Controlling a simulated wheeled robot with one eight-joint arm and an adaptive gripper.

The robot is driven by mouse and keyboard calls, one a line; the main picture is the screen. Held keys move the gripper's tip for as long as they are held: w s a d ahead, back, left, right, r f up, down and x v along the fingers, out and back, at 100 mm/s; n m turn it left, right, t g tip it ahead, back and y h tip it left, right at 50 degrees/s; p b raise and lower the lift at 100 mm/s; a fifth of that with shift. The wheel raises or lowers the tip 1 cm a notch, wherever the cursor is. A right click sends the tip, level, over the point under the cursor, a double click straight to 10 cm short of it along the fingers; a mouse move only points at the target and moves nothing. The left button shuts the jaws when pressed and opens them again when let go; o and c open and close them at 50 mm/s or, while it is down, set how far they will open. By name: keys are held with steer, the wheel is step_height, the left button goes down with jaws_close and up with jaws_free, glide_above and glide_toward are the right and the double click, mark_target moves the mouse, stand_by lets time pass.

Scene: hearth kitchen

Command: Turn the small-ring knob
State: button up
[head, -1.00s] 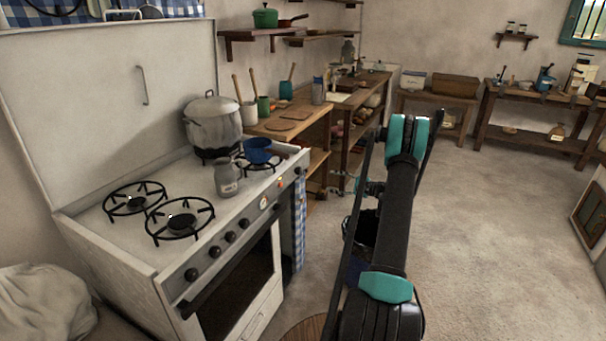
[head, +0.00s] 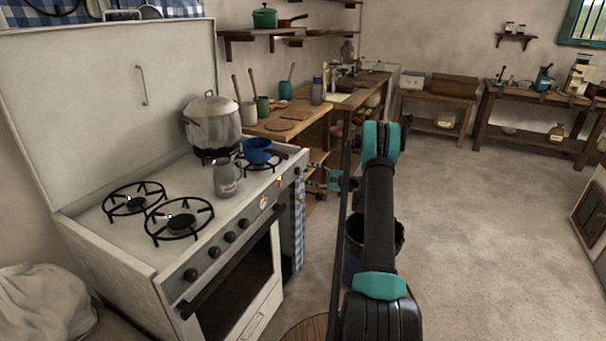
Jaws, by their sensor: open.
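The white stove (head: 135,262) stands at left with a row of dark knobs along its front panel. Knobs show at the near end (head: 190,275), in the middle (head: 229,236) and at the far right end (head: 298,172). I cannot tell by markings which one is the small-ring knob. A round dial (head: 264,203) sits among them. My gripper (head: 314,179), with teal fingers, is open and empty. It points left, just right of the stove's far front corner. It appears apart from the knobs, though its depth is hard to judge.
A large lidded pot (head: 213,124), a blue pan (head: 257,150) and a grey jar (head: 227,180) stand on the stove. A checked towel (head: 299,220) hangs at its right end. A dark bin (head: 393,236) stands behind my arm. The floor at right is clear.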

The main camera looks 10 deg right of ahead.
mark_target(300, 172)
steer(key=shift+x, duration=1.85)
steer(key=shift+c, duration=0.5)
steer(key=c, duration=1.1)
steer(key=shift+o, duration=0.2)
